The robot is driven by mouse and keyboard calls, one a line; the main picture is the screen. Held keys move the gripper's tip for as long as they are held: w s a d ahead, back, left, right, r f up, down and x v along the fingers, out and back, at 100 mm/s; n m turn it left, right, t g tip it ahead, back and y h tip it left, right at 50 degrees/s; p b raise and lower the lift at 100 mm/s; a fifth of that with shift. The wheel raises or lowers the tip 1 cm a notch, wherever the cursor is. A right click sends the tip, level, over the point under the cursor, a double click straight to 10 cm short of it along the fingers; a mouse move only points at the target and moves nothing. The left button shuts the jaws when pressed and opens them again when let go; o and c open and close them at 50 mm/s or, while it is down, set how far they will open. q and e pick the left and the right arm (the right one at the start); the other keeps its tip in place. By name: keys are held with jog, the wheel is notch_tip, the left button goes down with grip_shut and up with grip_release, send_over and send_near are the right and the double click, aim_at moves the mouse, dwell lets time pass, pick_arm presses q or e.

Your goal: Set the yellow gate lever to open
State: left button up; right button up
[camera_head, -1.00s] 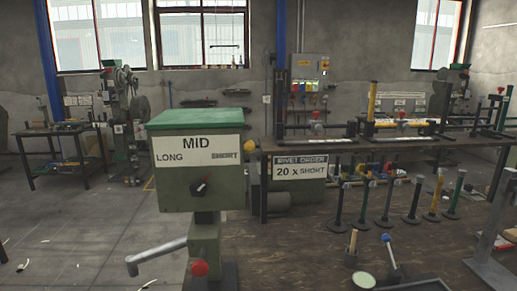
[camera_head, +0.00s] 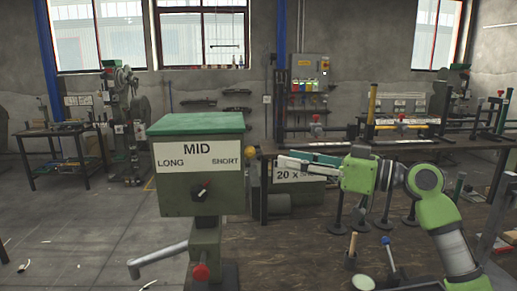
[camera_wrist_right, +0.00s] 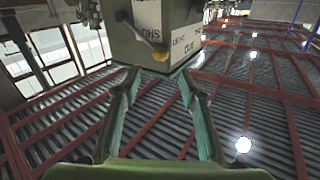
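A green box (camera_head: 200,178) with a MID / LONG / SHORT label and a dark selector knob stands on a post left of centre in the head view. A small yellow knob (camera_head: 250,152), which looks like the end of the gate lever, shows at the box's right edge. In the wrist view a yellow knob (camera_wrist_right: 160,55) shows by the upside-down box (camera_wrist_right: 155,25). My right gripper (camera_head: 285,160) points left toward the box, just right of the yellow knob. Its fingers (camera_wrist_right: 160,78) are spread and empty in the wrist view. My left gripper is not in view.
A workbench (camera_head: 430,150) with posts and fixtures stands behind my right arm. A "20 x" sign (camera_head: 290,175) is partly hidden by the gripper. A grey crank (camera_head: 158,254) and a red knob (camera_head: 200,272) sit below the box. Floor on the left is mostly clear.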

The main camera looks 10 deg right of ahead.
jog(key=p+x, duration=0.3)
jog(key=x, duration=0.6)
jog(key=shift+a, duration=0.25)
jog(key=shift+w, duration=0.1)
grip_shut()
